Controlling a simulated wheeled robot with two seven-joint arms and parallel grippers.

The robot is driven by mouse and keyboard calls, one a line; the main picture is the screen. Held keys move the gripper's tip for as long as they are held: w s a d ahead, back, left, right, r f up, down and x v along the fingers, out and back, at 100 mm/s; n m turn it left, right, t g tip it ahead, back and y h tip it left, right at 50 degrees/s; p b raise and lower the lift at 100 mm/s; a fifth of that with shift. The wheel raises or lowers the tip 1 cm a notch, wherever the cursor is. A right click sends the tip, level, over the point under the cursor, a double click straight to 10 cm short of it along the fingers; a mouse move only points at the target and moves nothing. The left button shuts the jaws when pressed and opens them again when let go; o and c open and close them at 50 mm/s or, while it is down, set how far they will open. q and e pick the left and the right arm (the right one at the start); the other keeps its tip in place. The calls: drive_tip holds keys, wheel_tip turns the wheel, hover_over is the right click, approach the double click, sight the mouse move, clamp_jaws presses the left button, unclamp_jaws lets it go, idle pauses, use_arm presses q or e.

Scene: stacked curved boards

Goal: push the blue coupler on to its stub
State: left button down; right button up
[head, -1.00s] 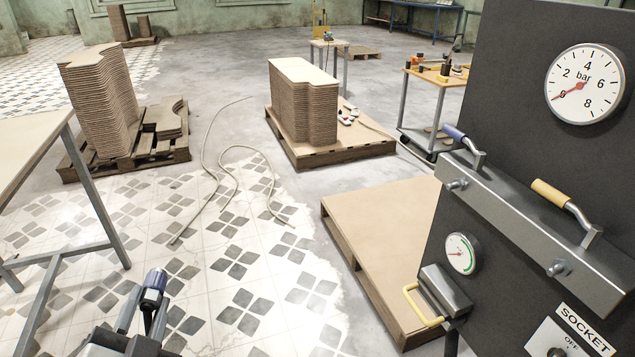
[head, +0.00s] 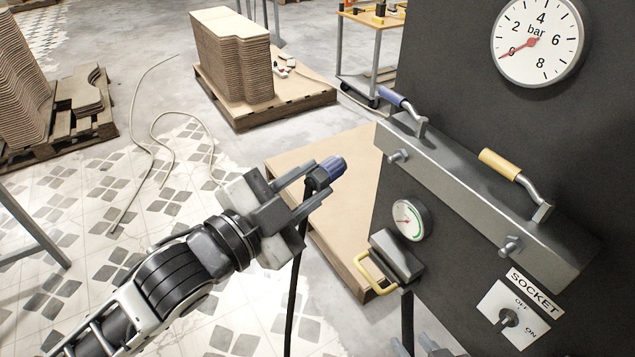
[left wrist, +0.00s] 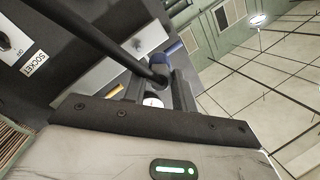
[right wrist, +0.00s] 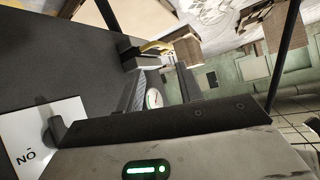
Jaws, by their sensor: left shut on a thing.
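The blue coupler (head: 328,169) is on the end of a black hose (head: 298,265). My left gripper (head: 312,182) is shut on it, in the air left of the panel. It also shows between the fingers in the left wrist view (left wrist: 160,62). A metal stub (head: 398,156) sticks out of the grey manifold (head: 455,190) below a blue-handled valve (head: 400,105). The coupler points towards this stub and is apart from it. A second stub (head: 509,245) is below a yellow-handled valve (head: 515,175). My right gripper (right wrist: 160,88) is open, low by the panel, with no object between its fingers.
The dark panel (head: 450,60) carries a large bar gauge (head: 538,40), a small gauge (head: 408,220) and a socket switch (head: 507,318). A grey box with a yellow handle (head: 368,275) juts out low on its left. A pallet (head: 290,160) lies on the floor behind my left gripper.

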use_arm(q)
drive_tip(key=shift+d+r+m+g+h, duration=0.1)
drive_tip(key=shift+d+m+g+h, duration=0.6)
drive_tip(key=shift+m+g+h, duration=0.15)
drive_tip(key=shift+d+f+m+g+h+p, duration=0.1)
drive_tip(key=shift+f+m+g+h+p, duration=0.25)
drive_tip(key=shift+g, duration=0.2)
drive_tip(key=shift+w+a+f+m+g+h, duration=0.15)
drive_tip(key=shift+a+f+m+g+h, duration=0.15)
drive_tip(key=shift+f+h, duration=0.1)
drive_tip(key=x, duration=0.6)
drive_tip(key=shift+d+b, duration=0.15)
drive_tip(key=shift+b, duration=0.3)
drive_tip(key=shift+w, duration=0.1)
drive_tip(key=shift+f+p, duration=0.1)
drive_tip(key=shift+p, duration=0.2)
drive_tip(key=shift+x, duration=1.2)
